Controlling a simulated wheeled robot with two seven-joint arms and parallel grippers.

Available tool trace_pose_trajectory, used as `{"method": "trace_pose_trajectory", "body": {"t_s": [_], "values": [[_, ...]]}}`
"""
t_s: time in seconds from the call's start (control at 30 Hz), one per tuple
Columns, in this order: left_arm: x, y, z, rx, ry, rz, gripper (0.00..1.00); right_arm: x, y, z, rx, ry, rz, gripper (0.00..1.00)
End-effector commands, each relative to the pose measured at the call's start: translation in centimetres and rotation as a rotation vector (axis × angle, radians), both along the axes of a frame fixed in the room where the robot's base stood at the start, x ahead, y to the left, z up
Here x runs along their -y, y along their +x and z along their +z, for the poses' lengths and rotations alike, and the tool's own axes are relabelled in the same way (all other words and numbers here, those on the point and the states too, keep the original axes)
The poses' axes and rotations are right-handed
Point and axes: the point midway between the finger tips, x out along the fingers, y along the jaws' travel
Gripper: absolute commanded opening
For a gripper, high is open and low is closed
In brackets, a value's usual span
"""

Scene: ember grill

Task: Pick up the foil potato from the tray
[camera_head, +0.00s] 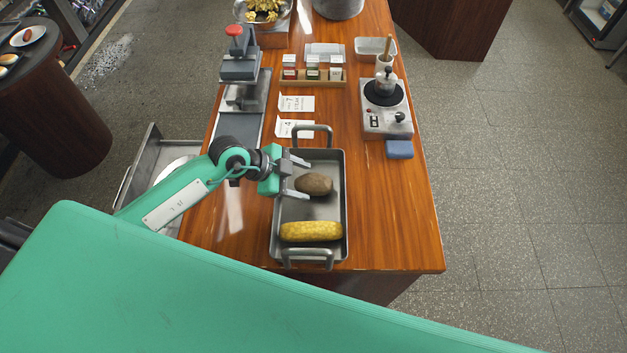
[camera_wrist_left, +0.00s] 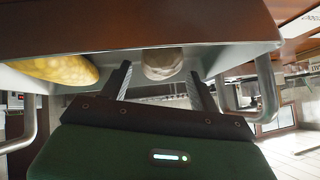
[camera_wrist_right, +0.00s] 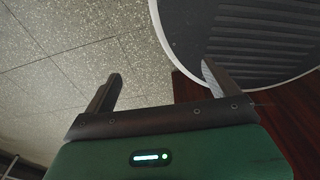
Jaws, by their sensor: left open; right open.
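A brown potato (camera_head: 314,184) lies in the middle of the metal tray (camera_head: 337,214), with no clear foil visible on it. It shows as a greyish rounded shape in the left wrist view (camera_wrist_left: 163,62). A yellow corn cob (camera_head: 311,231) lies in the near end of the tray and also shows in the left wrist view (camera_wrist_left: 62,70). My left gripper (camera_head: 300,177) is open over the tray at the potato's left side. In the left wrist view its fingers (camera_wrist_left: 161,78) point at the potato, one to each side. My right gripper (camera_wrist_right: 161,72) is open and empty above the floor.
The tray has upright handles at its far (camera_head: 312,128) and near ends. Paper tickets (camera_head: 296,103), a spice rack (camera_head: 313,78) and a small burner (camera_head: 386,115) stand farther back on the wooden counter (camera_head: 408,200).

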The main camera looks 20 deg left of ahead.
Motion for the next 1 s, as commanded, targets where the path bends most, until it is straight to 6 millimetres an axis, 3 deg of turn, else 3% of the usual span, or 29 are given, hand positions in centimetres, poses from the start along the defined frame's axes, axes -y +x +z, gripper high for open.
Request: {"method": "trace_pose_trajectory", "body": {"t_s": [0.1, 0.3, 0.53, 0.73, 1.0], "values": [[1.1, 0.8, -0.6, -0.002, -0.002, 0.0, 0.62, 0.0, 0.0, 1.4, 0.001, 0.0, 0.0, 0.92], [2.3, 1.5, -2.2, 0.0, -0.001, 0.0, 0.62, 0.1, -0.9, 1.6, -0.01, -0.001, 0.0, 0.92], [2.3, 1.5, -2.4, 0.0, 0.0, 0.0, 0.62, 0.4, -1.3, 1.5, -0.016, -0.005, 0.0, 0.92], [2.3, 1.5, -2.4, 0.0, 0.0, 0.0, 0.23, 0.4, -1.3, 1.5, -0.016, -0.006, 0.0, 0.92], [2.3, 1.5, -2.2, 0.001, -0.001, 0.0, 0.23, 0.4, -1.1, 1.5, -0.014, -0.005, 0.0, 0.92]]}}
